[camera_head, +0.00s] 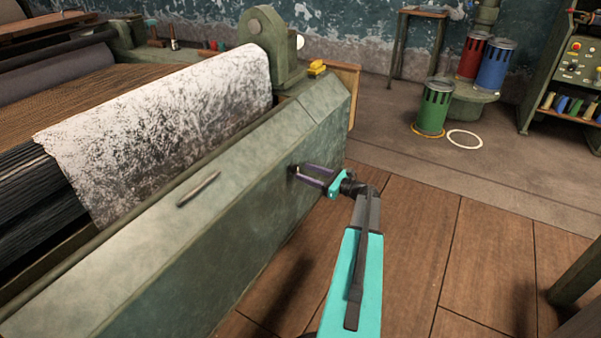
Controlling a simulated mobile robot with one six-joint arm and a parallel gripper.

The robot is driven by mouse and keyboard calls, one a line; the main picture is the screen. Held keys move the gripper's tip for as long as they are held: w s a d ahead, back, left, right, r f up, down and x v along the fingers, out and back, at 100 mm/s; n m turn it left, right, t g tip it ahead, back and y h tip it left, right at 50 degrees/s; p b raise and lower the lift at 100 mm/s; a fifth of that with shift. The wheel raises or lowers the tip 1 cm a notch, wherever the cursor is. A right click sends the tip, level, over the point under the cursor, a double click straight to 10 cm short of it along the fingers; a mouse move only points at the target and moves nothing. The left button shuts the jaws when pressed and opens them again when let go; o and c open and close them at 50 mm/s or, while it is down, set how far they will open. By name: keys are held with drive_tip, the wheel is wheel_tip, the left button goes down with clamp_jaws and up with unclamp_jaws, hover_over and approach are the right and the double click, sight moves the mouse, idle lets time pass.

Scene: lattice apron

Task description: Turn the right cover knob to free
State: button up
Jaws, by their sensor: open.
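The green machine cover (150,235) runs along the front of the machine, with a bar handle (198,188) on its sloped top. My gripper (296,171) reaches in from the right to the right end of the cover's front face. Its two purple fingers are open. A small dark knob (293,169) shows at the fingertips, mostly hidden by them. I cannot tell whether the fingers touch it, nor which way the knob is turned.
A speckled white cloth (165,120) lies over the machine behind the cover. Green, red and blue cans and a white ring (464,139) stand back right. A control cabinet (575,75) is at far right. The wooden floor (430,250) right of my arm is mostly clear.

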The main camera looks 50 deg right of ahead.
sight(298, 170)
drive_tip(key=shift+b+x, duration=0.3)
drive_tip(key=shift+x, duration=1.5)
